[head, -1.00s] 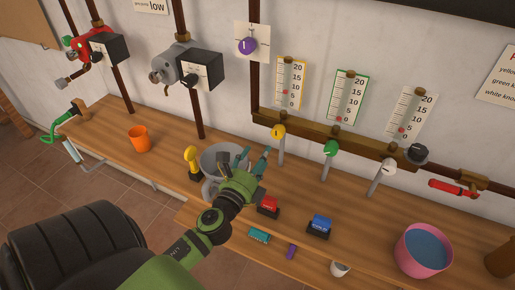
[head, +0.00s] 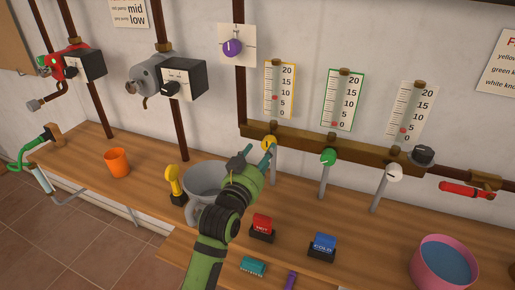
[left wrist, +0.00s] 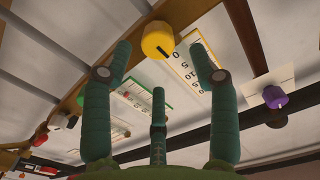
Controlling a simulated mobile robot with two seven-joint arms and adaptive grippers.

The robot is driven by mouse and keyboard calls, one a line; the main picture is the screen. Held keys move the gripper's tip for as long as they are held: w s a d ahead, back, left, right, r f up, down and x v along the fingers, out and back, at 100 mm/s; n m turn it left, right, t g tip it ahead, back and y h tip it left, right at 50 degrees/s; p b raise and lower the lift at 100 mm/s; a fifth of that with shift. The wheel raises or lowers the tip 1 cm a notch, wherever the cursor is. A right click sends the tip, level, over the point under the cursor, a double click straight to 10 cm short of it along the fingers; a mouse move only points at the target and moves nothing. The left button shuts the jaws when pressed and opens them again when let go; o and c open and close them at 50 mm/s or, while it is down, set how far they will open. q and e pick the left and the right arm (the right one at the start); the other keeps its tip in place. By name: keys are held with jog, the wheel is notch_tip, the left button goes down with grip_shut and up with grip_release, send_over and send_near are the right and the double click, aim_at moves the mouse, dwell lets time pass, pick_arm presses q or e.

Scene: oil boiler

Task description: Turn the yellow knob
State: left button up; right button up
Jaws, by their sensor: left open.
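The yellow knob (head: 269,143) sits on the brown pipe bar below the yellow-edged gauge (head: 279,88), above a grey spout. My left gripper (head: 257,156) is open, just in front of and slightly below the knob. In the left wrist view the yellow knob (left wrist: 158,40) appears between and beyond the spread green fingertips of my left gripper (left wrist: 160,58), with a dark line on its face. I cannot tell whether any finger touches it. My right gripper is not in view.
A green knob (head: 328,158) and a white knob (head: 394,172) are along the same bar. A grey pot (head: 204,179), red button (head: 262,226), blue button (head: 323,246) and pink bucket (head: 444,264) stand on the wooden counter. A purple wall knob (head: 232,48) is above left.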

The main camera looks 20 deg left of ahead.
aim_at(267, 145)
pick_arm(q)
jog(key=w, duration=0.5)
jog(key=shift+w+d+p, duration=0.1)
jog(key=shift+w+p, duration=0.25)
jog(key=shift+w, duration=0.05)
jog(key=shift+c, duration=0.4)
jog(key=c, duration=1)
jog(key=shift+r, duration=0.1)
jog(key=shift+c, duration=0.3)
